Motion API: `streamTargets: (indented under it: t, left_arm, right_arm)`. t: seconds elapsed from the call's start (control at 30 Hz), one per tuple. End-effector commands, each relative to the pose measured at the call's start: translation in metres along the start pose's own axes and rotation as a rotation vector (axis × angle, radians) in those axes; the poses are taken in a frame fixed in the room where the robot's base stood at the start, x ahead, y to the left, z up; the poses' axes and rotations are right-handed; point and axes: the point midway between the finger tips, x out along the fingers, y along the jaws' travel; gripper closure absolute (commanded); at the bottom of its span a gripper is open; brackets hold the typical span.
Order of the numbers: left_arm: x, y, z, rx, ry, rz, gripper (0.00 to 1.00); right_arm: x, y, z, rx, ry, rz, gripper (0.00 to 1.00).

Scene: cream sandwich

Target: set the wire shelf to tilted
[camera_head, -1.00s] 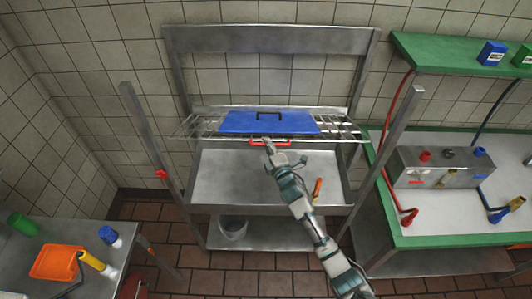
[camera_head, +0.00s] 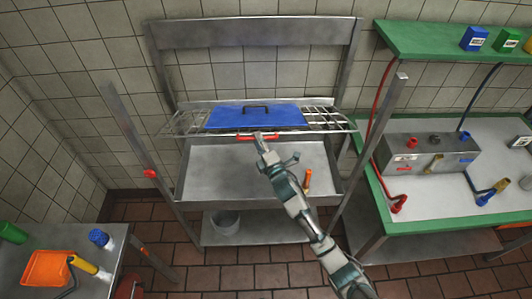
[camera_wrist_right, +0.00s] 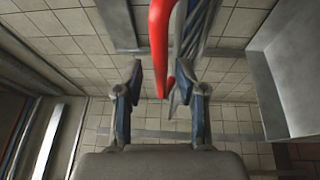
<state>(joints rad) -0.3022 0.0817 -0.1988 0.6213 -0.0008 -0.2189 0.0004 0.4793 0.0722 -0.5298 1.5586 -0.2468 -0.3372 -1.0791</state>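The wire shelf (camera_head: 328,118) spans the metal frame above a sink-like tray and looks about level. A blue lid or panel with a black handle (camera_head: 255,117) lies on it. A red handle (camera_head: 243,138) is at the shelf's front edge. My right gripper (camera_head: 259,138) is at this handle, partly covering it. In the right wrist view, the red handle (camera_wrist_right: 160,40) runs between the two spread fingers of my right gripper (camera_wrist_right: 162,75), with gaps beside it. I cannot tell whether a finger touches it. My left gripper is not in view.
The metal tray (camera_head: 225,170) is below the shelf, with an orange-handled item (camera_head: 307,181) at its right. Frame posts (camera_head: 135,135) stand on both sides. A green-edged bench (camera_head: 440,208) is at right, a metal table (camera_head: 75,237) at lower left.

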Motion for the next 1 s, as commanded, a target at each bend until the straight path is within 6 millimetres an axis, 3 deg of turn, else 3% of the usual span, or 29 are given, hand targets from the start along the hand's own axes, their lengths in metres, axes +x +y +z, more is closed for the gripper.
streamTargets:
  t: [0.2,0.4,0.6,1.0]
  left_arm:
    - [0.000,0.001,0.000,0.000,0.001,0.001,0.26]
    - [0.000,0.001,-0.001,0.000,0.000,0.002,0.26]
    - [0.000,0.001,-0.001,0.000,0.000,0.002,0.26]
    - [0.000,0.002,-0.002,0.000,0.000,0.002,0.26]
  right_arm:
    - [-0.052,-0.001,0.000,0.000,0.001,0.000,0.61]
    - [-0.084,-0.001,0.001,0.001,0.001,0.001,0.61]
    - [-0.095,0.000,0.001,0.001,0.001,0.003,0.61]
    - [-0.094,0.000,0.001,0.002,0.001,0.003,0.61]
